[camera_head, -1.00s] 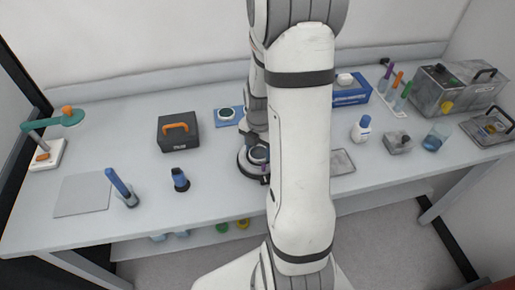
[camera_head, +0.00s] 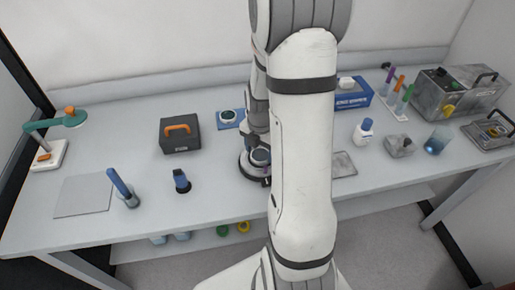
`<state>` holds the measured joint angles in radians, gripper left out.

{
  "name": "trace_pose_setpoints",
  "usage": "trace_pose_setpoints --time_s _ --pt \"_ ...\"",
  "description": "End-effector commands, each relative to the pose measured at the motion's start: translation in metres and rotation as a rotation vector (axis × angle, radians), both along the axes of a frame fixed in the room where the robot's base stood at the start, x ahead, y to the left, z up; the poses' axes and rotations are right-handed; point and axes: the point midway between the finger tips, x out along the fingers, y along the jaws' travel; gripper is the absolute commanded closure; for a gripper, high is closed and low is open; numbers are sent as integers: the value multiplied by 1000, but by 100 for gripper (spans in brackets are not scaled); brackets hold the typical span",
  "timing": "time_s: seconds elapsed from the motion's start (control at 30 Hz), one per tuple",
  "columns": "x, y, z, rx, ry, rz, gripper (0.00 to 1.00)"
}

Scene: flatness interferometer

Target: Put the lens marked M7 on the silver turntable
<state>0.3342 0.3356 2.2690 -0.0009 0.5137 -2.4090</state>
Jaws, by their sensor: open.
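A round lens-like disc (camera_head: 260,156) with a dark rim and pale face sits on a dark round base (camera_head: 247,168) that has a silvery edge, near the middle of the table. This base may be the turntable; my arm covers its right side. Another round lens (camera_head: 228,116) with a dark rim lies on a blue pad (camera_head: 239,122) farther back. No M7 marking is legible on either. My gripper (camera_head: 262,148) is open, pointing down right at the disc on the round base. Its fingertips are small and partly hidden by my arm, so contact cannot be told.
A black case (camera_head: 180,143) with an orange handle stands left of the blue pad. A white bottle (camera_head: 363,131) and grey block (camera_head: 399,147) stand right. The front middle-left is clear.

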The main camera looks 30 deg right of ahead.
Motion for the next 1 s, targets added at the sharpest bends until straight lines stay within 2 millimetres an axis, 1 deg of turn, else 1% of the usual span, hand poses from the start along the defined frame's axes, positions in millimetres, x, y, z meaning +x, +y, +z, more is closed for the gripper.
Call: trace_pose_setpoints --time_s 0.03,0.13,0.23,0.27,0.5,0.6,0.7,0.87,0.97,1.0 --pt "-11 2 -13 10 30 -3 21" --pt "-11 2 -6 10 32 -3 21" --pt "-11 1 5 10 30 -3 21" --pt "-10 1 10 8 27 -3 21" --pt "-8 2 70 6 19 -2 21" --pt "-8 2 91 6 19 -1 21" --pt "-8 2 107 6 19 -1 21" --pt "-8 3 122 7 21 -4 21" --pt "-10 7 128 6 14 -47 21" --pt "-12 10 132 5 7 -88 21"
